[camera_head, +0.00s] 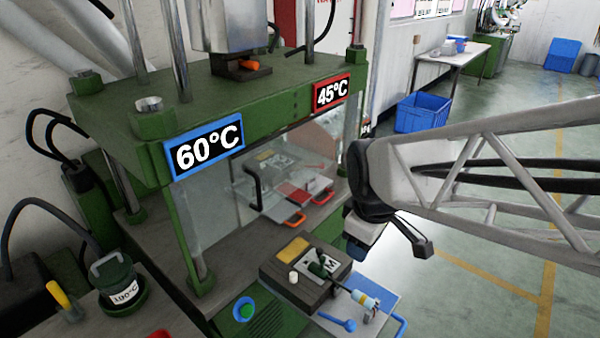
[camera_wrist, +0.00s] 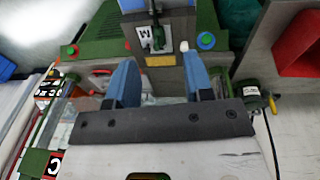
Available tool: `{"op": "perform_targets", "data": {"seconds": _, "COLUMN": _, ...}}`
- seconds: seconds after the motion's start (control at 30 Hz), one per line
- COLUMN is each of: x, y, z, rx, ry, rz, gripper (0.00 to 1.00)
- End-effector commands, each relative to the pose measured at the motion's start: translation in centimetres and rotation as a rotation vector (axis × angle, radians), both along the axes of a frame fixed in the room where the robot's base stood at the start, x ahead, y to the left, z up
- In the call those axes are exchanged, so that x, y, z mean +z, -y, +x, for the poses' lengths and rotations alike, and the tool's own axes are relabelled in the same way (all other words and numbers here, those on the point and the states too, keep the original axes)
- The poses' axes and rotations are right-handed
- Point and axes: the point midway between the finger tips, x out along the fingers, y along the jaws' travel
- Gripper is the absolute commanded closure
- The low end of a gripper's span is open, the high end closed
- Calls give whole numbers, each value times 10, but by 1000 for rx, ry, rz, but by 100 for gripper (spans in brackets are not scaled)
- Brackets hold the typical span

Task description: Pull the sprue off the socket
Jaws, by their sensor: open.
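A dark mould block (camera_head: 290,283) sits on the bench in front of the press. A dark green part (camera_head: 319,267) rests on its pale, letter-marked face, with a thin dark length running from it toward a white-and-blue piece (camera_head: 364,299). I cannot tell socket from sprue at this size. In the wrist view the green part (camera_wrist: 155,30) shows at the top, beyond my fingers. My gripper (camera_wrist: 159,80) is open and empty, its blue fingers wide apart. In the head view its blue end (camera_head: 360,247) hangs to the right of and above the block.
The green press (camera_head: 130,130) with 60°C and 45°C signs stands behind the block. A white peg (camera_head: 293,277) and a yellow pad (camera_head: 293,249) are on the block. A blue button (camera_head: 243,309) is at its left, a green pot (camera_head: 120,280) farther left.

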Motion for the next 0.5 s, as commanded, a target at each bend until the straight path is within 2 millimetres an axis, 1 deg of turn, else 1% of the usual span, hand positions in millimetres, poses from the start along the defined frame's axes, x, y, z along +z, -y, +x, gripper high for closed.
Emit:
{"op": "perform_targets", "data": {"seconds": 0.03, "x": -5, "y": -3, "z": 8, "rx": 68, "ry": -10, "rz": -8, "gripper": 53}}
{"op": "perform_targets", "data": {"seconds": 0.2, "x": -23, "y": -13, "z": 33, "rx": 322, "ry": -38, "rz": -37, "gripper": 53}}
{"op": "perform_targets", "data": {"seconds": 0.5, "x": -61, "y": -33, "z": 73, "rx": 776, "ry": -82, "rz": -73, "gripper": 53}}
